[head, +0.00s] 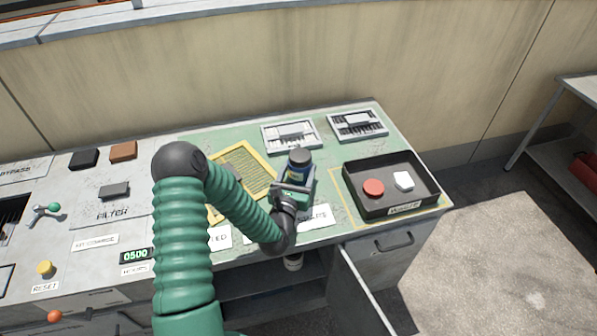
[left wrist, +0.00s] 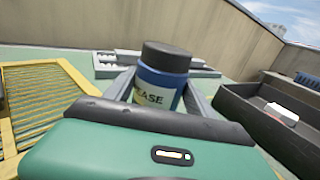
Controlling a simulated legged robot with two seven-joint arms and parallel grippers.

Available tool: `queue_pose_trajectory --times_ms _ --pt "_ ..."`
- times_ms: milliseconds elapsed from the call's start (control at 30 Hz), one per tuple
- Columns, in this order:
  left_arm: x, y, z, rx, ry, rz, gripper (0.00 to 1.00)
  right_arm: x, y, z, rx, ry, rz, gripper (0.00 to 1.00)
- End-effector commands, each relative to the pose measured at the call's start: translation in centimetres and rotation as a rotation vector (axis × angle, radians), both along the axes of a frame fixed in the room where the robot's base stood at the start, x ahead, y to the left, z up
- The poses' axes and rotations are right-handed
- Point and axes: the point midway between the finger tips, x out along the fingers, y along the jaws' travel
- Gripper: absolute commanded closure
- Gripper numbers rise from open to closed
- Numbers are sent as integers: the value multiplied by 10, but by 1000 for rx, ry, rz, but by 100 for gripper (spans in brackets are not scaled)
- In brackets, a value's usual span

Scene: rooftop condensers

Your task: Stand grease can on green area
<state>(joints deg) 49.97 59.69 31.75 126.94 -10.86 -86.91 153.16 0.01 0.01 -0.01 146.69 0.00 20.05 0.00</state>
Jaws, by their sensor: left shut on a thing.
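The grease can (head: 299,161) is a blue can with a dark lid and a pale label. In the left wrist view the can (left wrist: 162,75) stands upright between the fingers, with "EASE" readable on its label. My left gripper (head: 297,178) is shut on the can, over the green part of the bench top (head: 212,139). The can's base is hidden by the gripper, so I cannot tell whether it touches the surface. My right gripper is not in view.
A black tray (head: 433,204) with a red round thing (head: 373,188) and a white piece (head: 403,180) lies right of the gripper. A yellow-framed grille (head: 262,172) lies left. Two grey slotted trays (head: 291,135) (head: 357,125) lie behind. A cabinet door (head: 362,290) hangs open below.

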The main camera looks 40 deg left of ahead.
Motion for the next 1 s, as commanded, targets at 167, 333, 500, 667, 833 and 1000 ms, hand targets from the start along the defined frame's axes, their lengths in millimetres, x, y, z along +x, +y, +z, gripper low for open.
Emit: queue_pose_trajectory --times_ms 167,333,500,667,833,1000 --pt "-1 0 0 0 2 1 20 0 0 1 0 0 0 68" --pt "0 0 0 0 2 1 15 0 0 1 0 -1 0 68" --pt "-2 0 0 0 2 1 15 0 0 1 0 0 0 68" --pt "-21 -7 0 -2 5 2 15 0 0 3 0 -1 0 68" --pt "-63 -23 0 -5 6 1 15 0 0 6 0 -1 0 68" --pt "-98 -36 2 -3 5 1 15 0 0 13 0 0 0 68"
